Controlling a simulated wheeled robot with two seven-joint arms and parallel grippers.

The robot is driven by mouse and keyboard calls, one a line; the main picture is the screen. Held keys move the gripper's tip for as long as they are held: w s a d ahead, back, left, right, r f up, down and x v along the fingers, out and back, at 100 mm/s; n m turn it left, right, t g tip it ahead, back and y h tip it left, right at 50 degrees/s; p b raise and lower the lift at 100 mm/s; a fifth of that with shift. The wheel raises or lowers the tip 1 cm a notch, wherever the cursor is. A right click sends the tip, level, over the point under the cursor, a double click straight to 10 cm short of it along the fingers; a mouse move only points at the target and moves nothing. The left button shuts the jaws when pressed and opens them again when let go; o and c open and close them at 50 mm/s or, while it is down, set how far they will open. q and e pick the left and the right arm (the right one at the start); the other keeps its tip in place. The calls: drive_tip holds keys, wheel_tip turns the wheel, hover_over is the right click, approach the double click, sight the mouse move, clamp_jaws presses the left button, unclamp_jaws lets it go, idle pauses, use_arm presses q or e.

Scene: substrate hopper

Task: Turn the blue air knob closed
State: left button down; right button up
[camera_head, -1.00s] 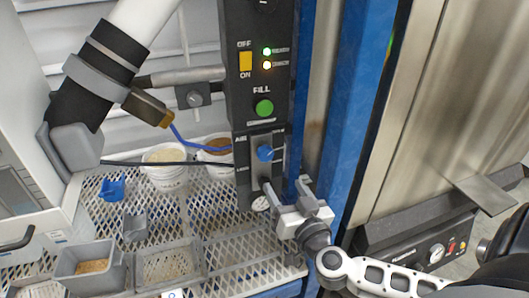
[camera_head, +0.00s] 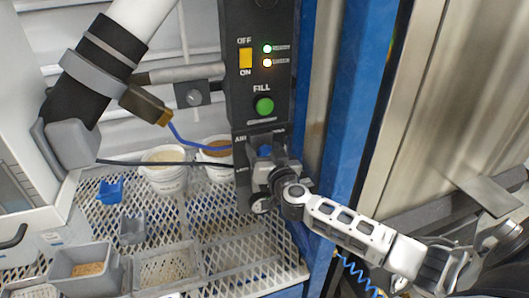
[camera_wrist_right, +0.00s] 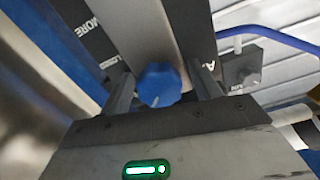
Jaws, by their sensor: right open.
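The blue air knob (camera_head: 265,151) sits on the small lower panel under the dark control box. In the head view my right gripper (camera_head: 266,163) is in front of the panel and partly covers the knob. In the right wrist view the blue knob (camera_wrist_right: 158,85) stands between the two fingers of the open right gripper (camera_wrist_right: 163,88). I see gaps at its sides, so the fingers seem apart from it. The lettering on the panel is partly hidden. My left gripper is not in view.
The control box (camera_head: 257,90) carries a yellow switch and a green fill button (camera_head: 264,106). A blue post (camera_head: 355,120) stands close to its right. White buckets (camera_head: 165,172) and grey bins (camera_head: 88,266) stand on the mesh shelf to the left. A blue hose (camera_head: 190,141) runs behind.

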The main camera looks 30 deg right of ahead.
drive_tip(key=shift+w, duration=0.15)
drive_tip(key=shift+c, duration=0.3)
drive_tip(key=c, duration=0.9)
